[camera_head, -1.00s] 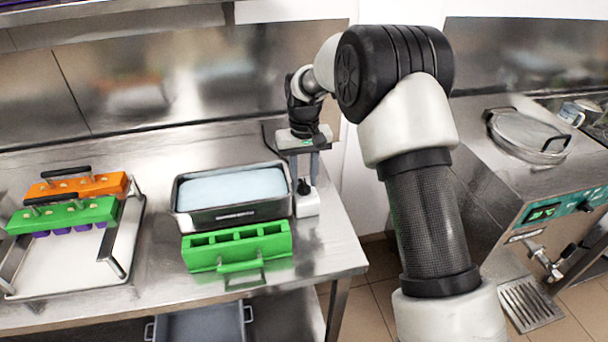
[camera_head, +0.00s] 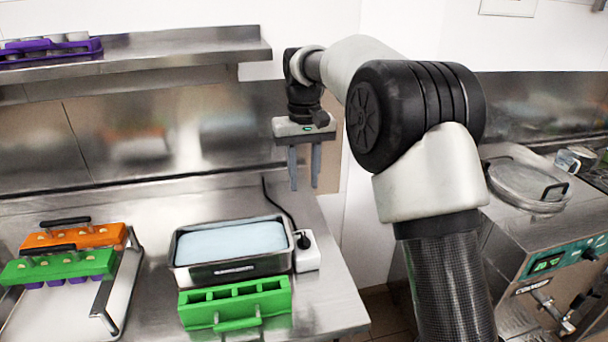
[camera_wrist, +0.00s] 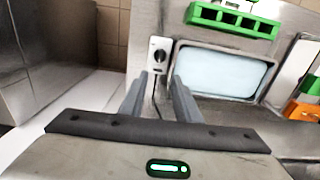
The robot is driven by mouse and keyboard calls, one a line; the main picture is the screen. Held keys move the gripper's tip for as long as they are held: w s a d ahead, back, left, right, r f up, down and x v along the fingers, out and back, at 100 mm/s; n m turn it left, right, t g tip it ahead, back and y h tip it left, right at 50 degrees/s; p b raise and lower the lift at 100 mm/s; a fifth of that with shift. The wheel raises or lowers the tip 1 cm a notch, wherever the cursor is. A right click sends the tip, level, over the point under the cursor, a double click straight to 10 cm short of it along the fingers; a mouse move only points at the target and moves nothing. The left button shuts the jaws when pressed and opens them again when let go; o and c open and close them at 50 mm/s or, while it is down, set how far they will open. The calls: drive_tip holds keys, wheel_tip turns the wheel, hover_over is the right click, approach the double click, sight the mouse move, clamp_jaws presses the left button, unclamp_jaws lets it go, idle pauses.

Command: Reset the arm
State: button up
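My gripper (camera_head: 304,184) hangs in the air above the back right part of the steel counter, fingers pointing down. The fingers are apart with nothing between them. In the wrist view, my gripper (camera_wrist: 163,82) also shows empty fingers. Below it is a white box with a black knob (camera_head: 307,252), with a black cord running behind it; it also shows in the wrist view (camera_wrist: 156,57). My gripper is clear of it.
A steel basin of pale blue liquid (camera_head: 232,267) stands left of the box, with an empty green mould (camera_head: 235,305) in front. Orange (camera_head: 75,237) and green (camera_head: 60,266) filled moulds sit on a tray at left. A shelf (camera_head: 140,50) is behind; a freezer (camera_head: 545,260) stands right.

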drive_tip(key=shift+r, duration=0.2)
drive_tip(key=s+d+r+m+t, duration=0.1)
drive_tip(key=s+d+r, duration=0.4)
drive_tip(key=s+d, duration=0.15)
drive_tip(key=s+d+r+m+t, duration=0.1)
drive_tip(key=s+d+r+t, duration=0.1)
drive_tip(key=s+d+r, duration=0.5)
drive_tip(key=s+d+f+t, duration=0.1)
drive_tip(key=s+d+f, duration=0.1)
drive_tip(key=s, duration=0.7)
drive_tip(key=s+d+f+m+t+p, duration=0.1)
drive_tip(key=s+f, duration=0.3)
drive_tip(key=s, duration=0.5)
drive_tip(key=shift+d+f+t, duration=0.15)
drive_tip(key=shift+d+t, duration=0.15)
drive_tip(key=shift+d, duration=0.2)
